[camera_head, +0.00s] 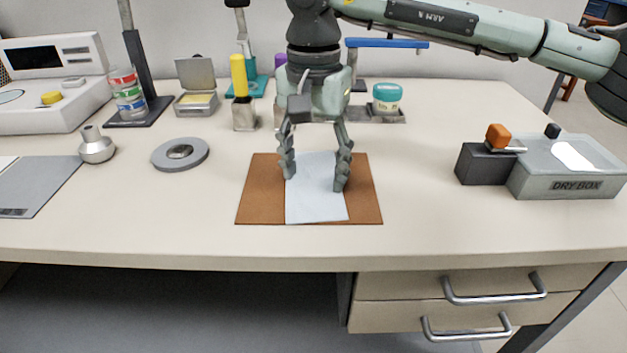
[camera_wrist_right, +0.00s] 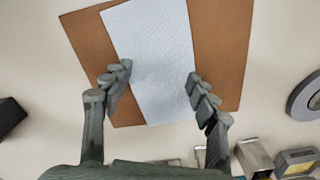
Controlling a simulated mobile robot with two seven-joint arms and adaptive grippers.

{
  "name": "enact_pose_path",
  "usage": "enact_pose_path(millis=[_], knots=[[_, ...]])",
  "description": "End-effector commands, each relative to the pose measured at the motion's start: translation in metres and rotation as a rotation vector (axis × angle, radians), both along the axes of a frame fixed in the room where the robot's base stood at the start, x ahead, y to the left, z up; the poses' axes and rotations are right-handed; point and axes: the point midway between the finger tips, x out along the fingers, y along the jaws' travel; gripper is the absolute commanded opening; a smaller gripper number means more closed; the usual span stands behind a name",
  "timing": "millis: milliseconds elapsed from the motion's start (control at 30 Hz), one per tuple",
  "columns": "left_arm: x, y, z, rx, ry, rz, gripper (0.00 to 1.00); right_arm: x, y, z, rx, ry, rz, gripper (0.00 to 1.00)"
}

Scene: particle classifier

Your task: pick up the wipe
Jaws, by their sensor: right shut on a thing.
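The wipe (camera_head: 313,207) is a white, thin, textured sheet lying on a brown mat (camera_head: 262,202) near the front middle of the table. It also shows in the right wrist view (camera_wrist_right: 152,40), with the mat (camera_wrist_right: 222,45) under it. My right gripper (camera_head: 315,182) points down over the wipe. Its two fingers stand apart, one at each long side of the sheet, shut on it across its width. In the right wrist view the gripper (camera_wrist_right: 158,72) has the wipe between its fingertips. The wipe looks flat, and I cannot tell whether it is clear of the mat. My left gripper is not in view.
A dry box (camera_head: 566,182) and a dark block with an orange knob (camera_head: 498,135) stand at the right. A grey disc (camera_head: 180,154) and a small silver flask-like piece (camera_head: 96,146) lie left. A yellow-handled tool (camera_head: 239,76) and teal-lidded jar (camera_head: 387,97) stand behind.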

Motion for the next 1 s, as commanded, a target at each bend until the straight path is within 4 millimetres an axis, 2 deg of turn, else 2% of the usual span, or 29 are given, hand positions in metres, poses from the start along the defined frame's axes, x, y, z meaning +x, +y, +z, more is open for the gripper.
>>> enact_pose_path(millis=[67,800,1000], knots=[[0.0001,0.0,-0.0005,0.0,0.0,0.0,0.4,-0.0005,0.0006,-0.003,0.0,0.003,0.001,0.46],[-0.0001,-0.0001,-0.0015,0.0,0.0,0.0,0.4,-0.0016,0.0009,-0.0078,-0.002,0.008,0.002,0.0],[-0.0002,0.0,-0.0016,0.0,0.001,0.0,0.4,-0.0018,0.0006,-0.0078,-0.003,0.009,0.002,0.0]])
